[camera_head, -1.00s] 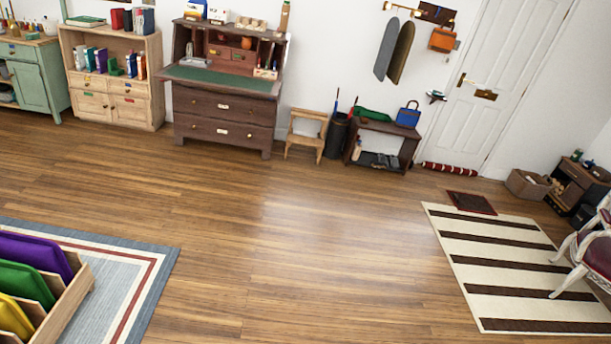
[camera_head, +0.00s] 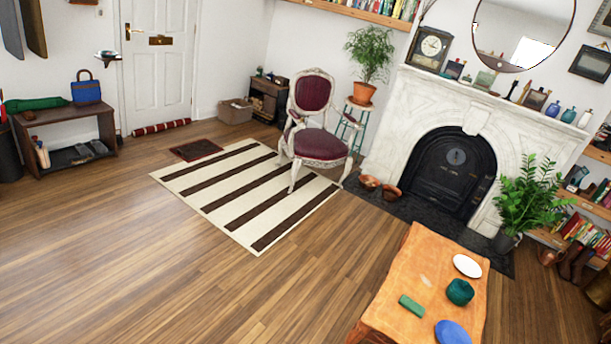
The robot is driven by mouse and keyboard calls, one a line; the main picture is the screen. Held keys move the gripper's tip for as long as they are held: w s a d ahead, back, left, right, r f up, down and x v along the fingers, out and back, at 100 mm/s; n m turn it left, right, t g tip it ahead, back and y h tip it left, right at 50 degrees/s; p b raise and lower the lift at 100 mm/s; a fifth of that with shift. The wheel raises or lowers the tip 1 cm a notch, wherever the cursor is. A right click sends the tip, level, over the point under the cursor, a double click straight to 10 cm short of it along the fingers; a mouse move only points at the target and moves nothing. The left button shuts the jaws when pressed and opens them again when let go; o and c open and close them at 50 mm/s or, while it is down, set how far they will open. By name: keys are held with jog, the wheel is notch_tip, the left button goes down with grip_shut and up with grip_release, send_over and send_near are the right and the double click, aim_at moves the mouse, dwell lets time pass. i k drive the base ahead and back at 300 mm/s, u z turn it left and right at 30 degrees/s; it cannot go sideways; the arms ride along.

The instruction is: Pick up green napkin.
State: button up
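A small green rectangular item (camera_head: 412,306) lies on the orange wooden table (camera_head: 398,278) at the lower right. It may be the green napkin, but it is too small to tell for sure. A rounded dark green item (camera_head: 460,292) sits just to its right; its kind is unclear. A white oval item (camera_head: 467,266) and a blue oval item (camera_head: 452,332) lie on the same table. My gripper is not in view.
A wine-red armchair (camera_head: 318,125) stands by the striped rug (camera_head: 245,190). Behind the table are a marble fireplace (camera_head: 425,105) and a potted plant (camera_head: 527,200). A bench (camera_head: 65,118) stands at the left. The wooden floor (camera_head: 170,270) left of the table is clear.

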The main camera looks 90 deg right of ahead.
aim_at(405, 300)
jog(key=z, duration=2.75)
jog(key=i, duration=1.7)
